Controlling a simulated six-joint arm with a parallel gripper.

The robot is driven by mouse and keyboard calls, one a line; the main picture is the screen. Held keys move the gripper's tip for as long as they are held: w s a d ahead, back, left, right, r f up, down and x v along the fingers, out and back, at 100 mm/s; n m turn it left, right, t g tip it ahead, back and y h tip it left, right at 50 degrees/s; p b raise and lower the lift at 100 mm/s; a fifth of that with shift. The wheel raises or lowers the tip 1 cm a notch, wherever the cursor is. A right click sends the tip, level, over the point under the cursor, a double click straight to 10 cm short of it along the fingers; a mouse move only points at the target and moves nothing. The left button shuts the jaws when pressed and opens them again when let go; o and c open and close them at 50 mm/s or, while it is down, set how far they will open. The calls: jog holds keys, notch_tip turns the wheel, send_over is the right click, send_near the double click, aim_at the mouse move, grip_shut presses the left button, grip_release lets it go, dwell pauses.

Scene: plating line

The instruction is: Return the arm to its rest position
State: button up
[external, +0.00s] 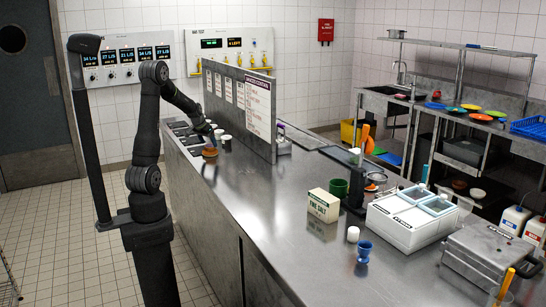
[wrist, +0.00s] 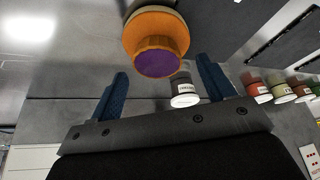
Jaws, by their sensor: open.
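My gripper (wrist: 166,88) is open in the wrist view, its two blue fingers apart. An orange object with a purple top (wrist: 157,42) stands just beyond the fingertips, and nothing shows gripped between them. In the external view my arm reaches over the left end of the steel counter (external: 255,195), and my gripper (external: 209,140) is low, close above the orange object (external: 210,152). The fingers are too small there to make out clearly. No rest position is marked in either view.
A white labelled cup (wrist: 184,92) is near the right finger. Several small jars (wrist: 278,90) line the right side. An upright panel (external: 238,105) stands along the counter beside my arm. A box (external: 323,205) and a white two-lid container (external: 411,215) are farther along. The counter's middle is clear.

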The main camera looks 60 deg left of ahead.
notch_tip(320, 180, down, 2)
jog(key=shift+w, duration=0.15)
notch_tip(320, 180, up, 6)
jog(key=shift+a+f, duration=0.1)
jog(key=shift+f, duration=0.05)
jog(key=w+d+r, duration=0.3)
jog(key=d+r, duration=0.4)
jog(key=d, duration=0.5)
jog(key=w+d+m+h, duration=0.1)
jog(key=w+d+m, duration=0.2)
jog(key=d, duration=0.9)
jog(key=w+d+f+m+h, duration=0.1)
jog(key=w+d+m, duration=0.2)
jog(key=d, duration=0.9)
jog(key=w+d+m+h, duration=0.1)
jog(key=w+d+m, duration=0.1)
jog(key=w+d, duration=0.6)
jog(key=d, duration=0.4)
jog(key=shift+d+f+m+h, duration=0.35)
jog(key=shift+m+h, duration=0.05)
